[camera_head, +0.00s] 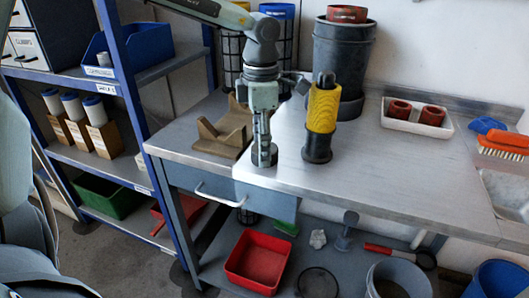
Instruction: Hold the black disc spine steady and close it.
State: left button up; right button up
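The black disc spine (318,148) stands on the bench with a yellow stack of thin discs (322,108) around its middle. Its black round base rests on the metal top and its black upper end rises above the discs. My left gripper (263,156) points down just left of the spine, its fingertips low, at or close to the bench top. A gap shows between the fingertips and the spine's base. The fingers are seen edge-on, so their opening is hidden. A dark part by my wrist overlaps the view near the spine's top; contact cannot be told. My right gripper is not in view.
A brown cradle (210,146) lies left of my gripper. A tall black canister (342,55) stands behind the spine. A white tray (393,123) holds two red-brown rings. An orange brush (503,143) lies far right. The bench (400,185) is clear in front and right.

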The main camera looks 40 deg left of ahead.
pick_arm(q)
jog(key=c, duration=0.8)
jog(key=shift+c, duration=0.2)
jog(key=shift+r, duration=0.1)
jog(key=shift+r, duration=0.25)
jog(key=r, duration=0.4)
jog(key=shift+s+b, duration=0.25)
jog(key=shift+b, duration=0.1)
jog(key=s+a+r, duration=0.2)
jog(key=s+r, duration=0.4)
jog(key=s, duration=0.5)
jog(key=shift+r+b, duration=0.15)
jog(key=shift+b, duration=0.3)
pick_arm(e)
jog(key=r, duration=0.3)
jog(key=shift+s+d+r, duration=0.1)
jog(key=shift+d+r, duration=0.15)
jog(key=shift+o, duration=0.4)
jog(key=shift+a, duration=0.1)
